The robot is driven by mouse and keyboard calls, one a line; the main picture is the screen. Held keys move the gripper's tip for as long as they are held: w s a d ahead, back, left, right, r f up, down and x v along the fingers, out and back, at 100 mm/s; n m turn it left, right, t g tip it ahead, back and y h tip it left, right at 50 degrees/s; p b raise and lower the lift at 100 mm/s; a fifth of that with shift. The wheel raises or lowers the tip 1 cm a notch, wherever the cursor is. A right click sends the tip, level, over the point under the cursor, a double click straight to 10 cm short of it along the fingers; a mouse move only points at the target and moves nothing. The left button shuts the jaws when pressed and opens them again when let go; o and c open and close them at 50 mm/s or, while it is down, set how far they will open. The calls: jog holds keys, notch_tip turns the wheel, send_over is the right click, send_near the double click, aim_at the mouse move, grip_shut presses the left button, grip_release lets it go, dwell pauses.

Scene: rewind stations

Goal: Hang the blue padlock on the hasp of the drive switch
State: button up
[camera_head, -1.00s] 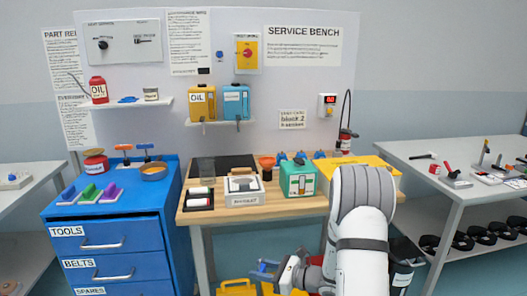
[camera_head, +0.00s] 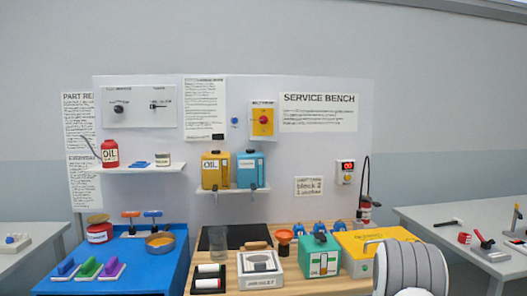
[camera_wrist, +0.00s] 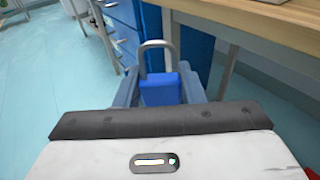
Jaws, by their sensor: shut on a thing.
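My gripper (camera_wrist: 160,94) is shut on the blue padlock (camera_wrist: 160,88) in the wrist view. The padlock sits between the two blue fingers, its grey shackle upright and pointing away from the palm. A yellow plate with a red knob (camera_head: 263,120), which looks like the drive switch, is on the grey backboard in the head view. Its label and hasp are too small to make out. A small blue item (camera_head: 235,122) is on the board just left of it. My gripper and the held padlock are outside the head view; the padlock is apart from the switch.
The wooden bench (camera_head: 225,287) below the board carries a green box (camera_head: 319,257), a yellow case (camera_head: 366,250) and a white device (camera_head: 260,268). A shelf with yellow (camera_head: 215,170) and blue canisters (camera_head: 250,170) hangs below the switch. A blue cabinet (camera_head: 140,280) stands left.

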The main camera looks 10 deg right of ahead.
jog(key=w+r+m+t+h+p, duration=0.2)
jog(key=r+p, duration=0.6)
jog(key=r, duration=1)
jog(key=w+r+m+t+h+p, duration=0.1)
jog(key=r+m+h+p, duration=0.4)
jog(key=r, duration=1.3)
jog(key=w+h+p, duration=0.1)
jog(key=p, duration=0.2)
jog(key=shift+a+r+t+h+p, duration=0.25)
jog(key=shift+a+t+h+p, duration=0.05)
jog(key=shift+t+h+p, duration=0.1)
jog(key=w+r+m+h, duration=0.1)
jog(key=r+m+h, duration=0.1)
jog(key=r, duration=0.3)
jog(key=w+r+m+g+h, duration=0.1)
jog(key=r+m+h, duration=0.1)
jog(key=r, duration=0.3)
jog(key=w+r+m+g+h, duration=0.1)
jog(key=r+m+h, duration=0.1)
jog(key=r, duration=0.3)
jog(key=shift+w+d+m+h, duration=0.15)
jog(key=shift+w+m+h, duration=0.25)
jog(key=shift+h, duration=0.2)
jog(key=shift+c, duration=0.6)
